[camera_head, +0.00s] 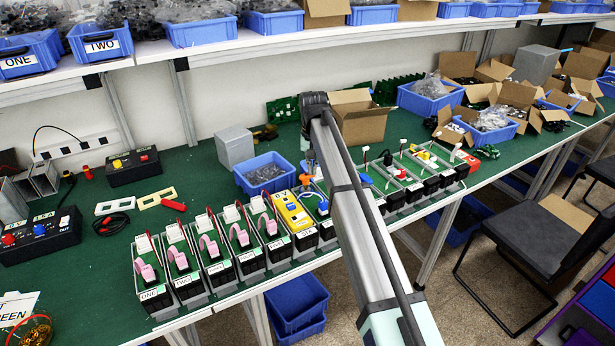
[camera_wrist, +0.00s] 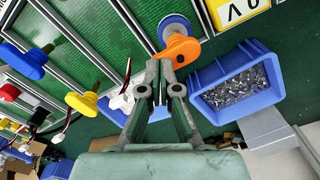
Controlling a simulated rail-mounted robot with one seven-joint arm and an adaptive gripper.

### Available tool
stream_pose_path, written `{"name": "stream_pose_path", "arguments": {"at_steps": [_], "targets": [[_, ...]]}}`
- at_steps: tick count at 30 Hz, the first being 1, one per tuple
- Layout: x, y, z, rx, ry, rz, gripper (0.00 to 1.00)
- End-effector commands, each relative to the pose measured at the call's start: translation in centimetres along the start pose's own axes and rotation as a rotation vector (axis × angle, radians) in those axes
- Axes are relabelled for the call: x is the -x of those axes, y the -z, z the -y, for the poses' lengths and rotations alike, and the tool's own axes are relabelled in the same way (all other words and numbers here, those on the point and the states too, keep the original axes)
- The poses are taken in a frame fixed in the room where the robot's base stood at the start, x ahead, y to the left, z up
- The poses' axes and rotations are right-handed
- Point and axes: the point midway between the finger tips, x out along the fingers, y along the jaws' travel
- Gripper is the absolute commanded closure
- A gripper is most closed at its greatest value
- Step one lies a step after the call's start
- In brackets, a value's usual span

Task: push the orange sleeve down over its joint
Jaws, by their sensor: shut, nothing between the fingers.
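The orange sleeve (camera_wrist: 181,48) shows in the wrist view at the upper middle, a rounded piece with a tab, beside a round grey and blue part (camera_wrist: 174,28). The joint itself is not clearly seen. My gripper (camera_wrist: 164,68) is shut and empty, its fingertips just below and left of the sleeve in that picture. I cannot tell whether they touch it. In the head view a small orange piece (camera_head: 305,179) shows left of my arm among the row of units. My arm hides much of that area, and I cannot make out my fingertips there.
A blue bin of small metal parts (camera_wrist: 238,82) lies right of my fingers in the wrist view. Blue, yellow and red knobs stand at its left. A yellow-fronted unit (camera_head: 293,212) stands left of my arm in the head view. An open cardboard box (camera_head: 358,120) is behind.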

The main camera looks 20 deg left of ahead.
Motion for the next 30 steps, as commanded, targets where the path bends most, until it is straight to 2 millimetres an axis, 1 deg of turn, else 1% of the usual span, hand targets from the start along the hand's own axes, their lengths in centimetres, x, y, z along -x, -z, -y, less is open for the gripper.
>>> {"name": "stream_pose_path", "arguments": {"at_steps": [30], "targets": [[-1.9, 0.0, 0.0, 0.000, 0.000, 0.001, 1.00]]}}
